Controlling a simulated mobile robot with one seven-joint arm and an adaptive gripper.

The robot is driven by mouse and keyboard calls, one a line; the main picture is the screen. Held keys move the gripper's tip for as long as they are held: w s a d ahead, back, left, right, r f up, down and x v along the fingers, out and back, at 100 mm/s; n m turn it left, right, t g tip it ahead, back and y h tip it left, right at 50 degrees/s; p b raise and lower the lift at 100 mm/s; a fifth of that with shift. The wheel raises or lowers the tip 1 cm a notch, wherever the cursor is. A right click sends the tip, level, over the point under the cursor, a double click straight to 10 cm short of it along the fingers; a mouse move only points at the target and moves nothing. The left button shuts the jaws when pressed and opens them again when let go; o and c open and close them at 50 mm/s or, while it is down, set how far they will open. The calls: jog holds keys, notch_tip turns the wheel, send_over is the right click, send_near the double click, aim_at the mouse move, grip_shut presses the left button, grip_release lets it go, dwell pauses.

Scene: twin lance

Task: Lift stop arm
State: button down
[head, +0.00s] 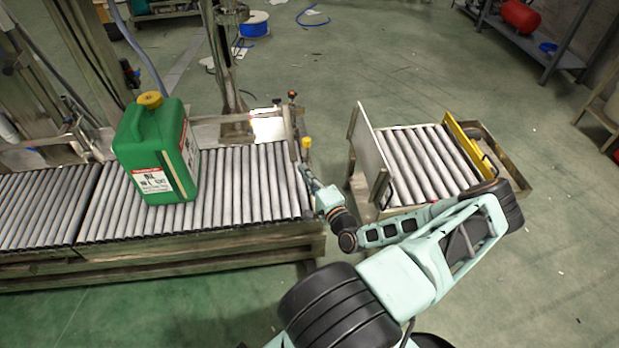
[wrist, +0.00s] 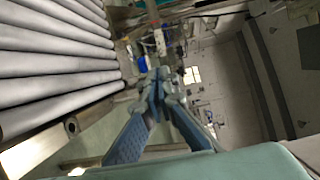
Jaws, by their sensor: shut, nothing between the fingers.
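A pale upright bar, likely the stop arm (head: 293,133), stands at the right end of the roller conveyor. A small yellow knob (head: 307,142) shows beside it. My gripper (head: 303,168) is at that conveyor end, just below the knob in the head view. Whether it touches the bar or the knob I cannot tell. In the wrist view my gripper (wrist: 160,80) has its blue fingers together at the tips, with nothing seen between them. The parts beyond the tips are small and blurred.
A green jug (head: 155,150) with a yellow cap stands on the conveyor rollers (head: 245,190). A separate roller cart (head: 425,160) with an upright panel and a yellow bar stands to the right, across a narrow gap. Conveyor rollers (wrist: 55,65) fill the left of the wrist view.

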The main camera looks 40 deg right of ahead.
aim_at(295, 153)
jog(key=w+d, duration=0.1)
jog(key=w, duration=0.5)
jog(key=shift+d, duration=0.1)
jog(key=shift+r, duration=0.1)
jog(key=shift+r+p, duration=1.7)
jog(key=shift+r, duration=1)
jog(key=shift+w+d+r+p, duration=0.2)
jog(key=shift+r+p, duration=0.2)
jog(key=shift+r, duration=0.5)
jog(key=shift+w+d+r+p, duration=0.1)
jog(key=shift+w+r+p, duration=0.25)
jog(key=shift+r, duration=0.5)
jog(key=shift+w+d+r+p, duration=0.1)
jog(key=shift+r+p, duration=0.4)
jog(key=shift+r, duration=0.5)
